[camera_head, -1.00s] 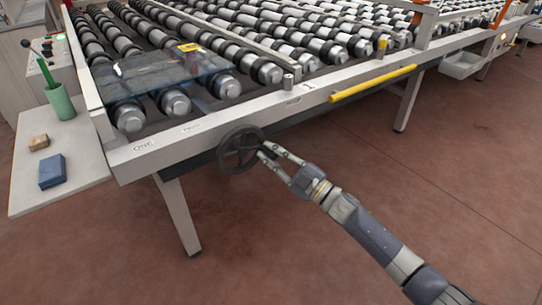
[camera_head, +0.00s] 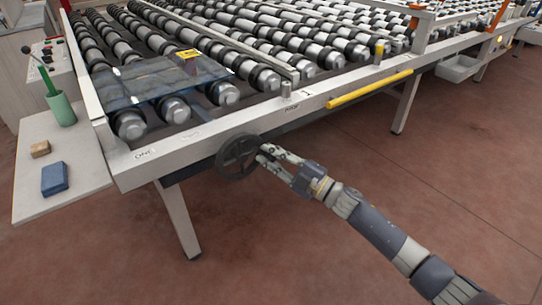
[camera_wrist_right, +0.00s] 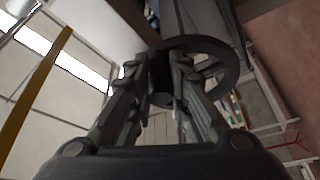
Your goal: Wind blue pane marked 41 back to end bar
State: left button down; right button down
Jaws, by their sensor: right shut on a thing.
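The blue see-through pane (camera_head: 150,84) lies flat on the rollers at the left end of the machine. A yellow tag (camera_head: 187,54) sits at its far right corner; its number is too small to read. The pane's left edge is close to the pale end bar (camera_head: 85,82). My right gripper (camera_head: 263,153) is shut on the black handwheel (camera_head: 232,172) under the front rail, at its right side. In the right wrist view the fingers (camera_wrist_right: 160,75) close around a dark part by the wheel's rim (camera_wrist_right: 233,65). My left gripper is out of view.
A side shelf (camera_head: 75,190) at left holds a green cup (camera_head: 62,108), a blue block (camera_head: 54,178) and a tan block (camera_head: 40,149). A yellow bar (camera_head: 370,88) runs along the front rail. The floor before the machine is clear.

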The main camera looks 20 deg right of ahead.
jog(key=c, duration=1.5)
grip_release()
jog(key=shift+s, duration=0.1)
jog(key=v, duration=1.2)
